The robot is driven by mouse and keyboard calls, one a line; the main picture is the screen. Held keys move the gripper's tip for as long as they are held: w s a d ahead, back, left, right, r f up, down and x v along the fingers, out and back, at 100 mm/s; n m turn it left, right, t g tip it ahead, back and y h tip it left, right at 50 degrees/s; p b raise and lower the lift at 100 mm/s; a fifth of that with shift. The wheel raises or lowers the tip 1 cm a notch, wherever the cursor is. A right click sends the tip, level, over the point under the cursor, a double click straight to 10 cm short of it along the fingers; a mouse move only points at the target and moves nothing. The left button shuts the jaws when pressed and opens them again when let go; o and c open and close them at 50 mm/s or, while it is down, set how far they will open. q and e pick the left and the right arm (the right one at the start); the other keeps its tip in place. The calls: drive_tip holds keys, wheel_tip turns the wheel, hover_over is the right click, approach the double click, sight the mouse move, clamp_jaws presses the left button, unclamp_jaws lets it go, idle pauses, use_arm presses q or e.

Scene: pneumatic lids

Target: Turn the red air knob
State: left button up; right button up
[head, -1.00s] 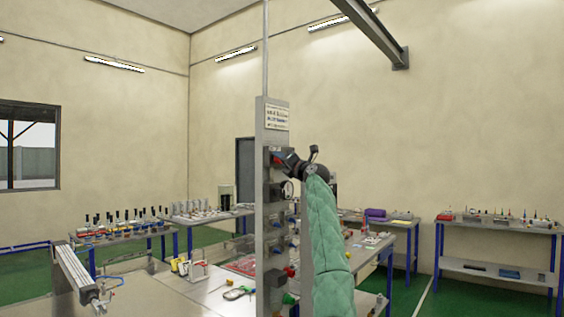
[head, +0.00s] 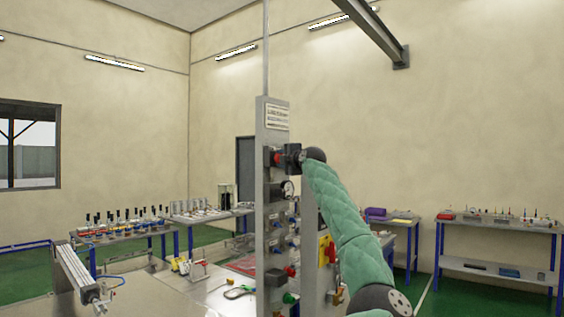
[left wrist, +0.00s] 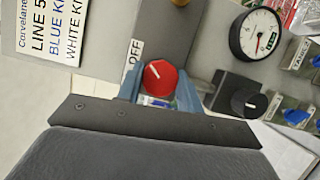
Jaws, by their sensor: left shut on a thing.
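The red air knob (left wrist: 160,77) is round with a white pointer line. It sits on the grey panel beside an "OFF" label (left wrist: 133,55). In the left wrist view one finger of my left gripper (left wrist: 159,84) is on each side of it, and the gripper is shut on the knob. In the head view my left gripper (head: 285,157) reaches the upper part of the upright panel (head: 272,117) from the right, at the red knob (head: 277,159). My right gripper is not in view.
A round pressure gauge (left wrist: 254,33) and a black knob (left wrist: 245,102) are beside the red knob. More knobs and fittings run down the panel. A steel bench (head: 200,298) stands behind, and a white sign (left wrist: 65,25) is on the panel.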

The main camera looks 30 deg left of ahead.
use_arm(q)
drive_tip(key=shift+m, duration=0.5)
drive_tip(key=o, duration=0.8)
drive_tip(key=shift+o, duration=0.9)
drive_tip(key=shift+w+d, duration=0.1)
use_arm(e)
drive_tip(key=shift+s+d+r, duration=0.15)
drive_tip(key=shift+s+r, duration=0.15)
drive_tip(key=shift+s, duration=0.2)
use_arm(q)
drive_tip(key=b+v, duration=0.4)
drive_tip(key=v, duration=0.3)
drive_tip(key=shift+d, duration=0.4)
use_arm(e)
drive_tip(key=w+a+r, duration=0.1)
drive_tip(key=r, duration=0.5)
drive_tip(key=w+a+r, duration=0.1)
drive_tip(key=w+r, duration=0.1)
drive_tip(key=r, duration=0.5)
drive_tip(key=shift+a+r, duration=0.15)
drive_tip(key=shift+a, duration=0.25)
